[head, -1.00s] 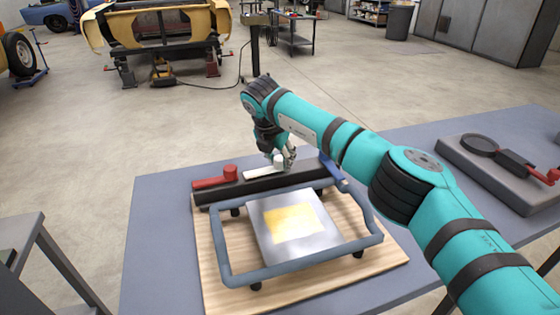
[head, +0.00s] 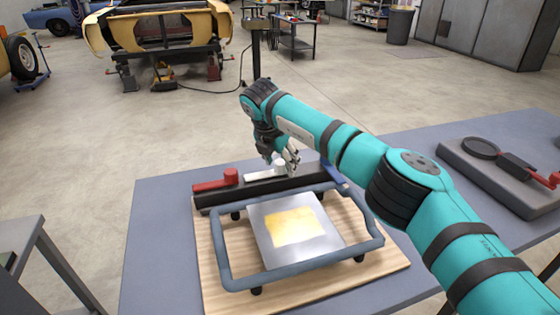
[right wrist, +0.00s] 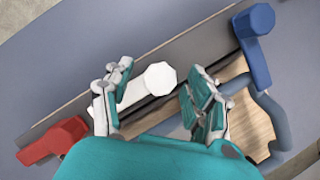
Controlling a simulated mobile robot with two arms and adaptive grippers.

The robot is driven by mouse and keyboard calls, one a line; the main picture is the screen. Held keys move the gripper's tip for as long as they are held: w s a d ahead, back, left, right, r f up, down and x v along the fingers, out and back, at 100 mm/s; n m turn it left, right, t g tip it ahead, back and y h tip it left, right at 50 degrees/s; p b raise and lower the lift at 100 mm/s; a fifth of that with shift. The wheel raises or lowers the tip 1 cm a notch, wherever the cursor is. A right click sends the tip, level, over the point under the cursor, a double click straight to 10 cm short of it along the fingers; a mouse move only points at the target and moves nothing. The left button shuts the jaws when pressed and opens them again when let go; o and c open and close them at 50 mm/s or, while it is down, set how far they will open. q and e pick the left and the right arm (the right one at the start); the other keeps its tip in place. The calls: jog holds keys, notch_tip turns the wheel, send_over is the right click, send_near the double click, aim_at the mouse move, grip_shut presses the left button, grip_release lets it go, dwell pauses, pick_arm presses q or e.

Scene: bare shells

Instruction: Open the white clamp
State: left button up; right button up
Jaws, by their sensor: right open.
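The white clamp (head: 262,177) lies flat along the dark bar at the back of the wooden board, between a red clamp and a blue clamp. In the right wrist view its raised octagonal knob (right wrist: 160,78) sits between my right gripper's fingers, with a gap to the right finger. My right gripper (head: 283,163) is open around the knob from above; it also shows in the right wrist view (right wrist: 158,100). I cannot tell whether a finger touches the clamp. The gripper partly hides the clamp in the head view. My left gripper is not in view.
The red clamp (head: 215,182) is at the bar's left end and the blue clamp (right wrist: 254,45) at its right.

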jog(key=shift+r, duration=0.2)
jog(key=v, duration=1.1)
jog(key=shift+s+r, duration=0.15)
jog(key=shift+r, duration=0.15)
jog(key=shift+r, duration=0.1)
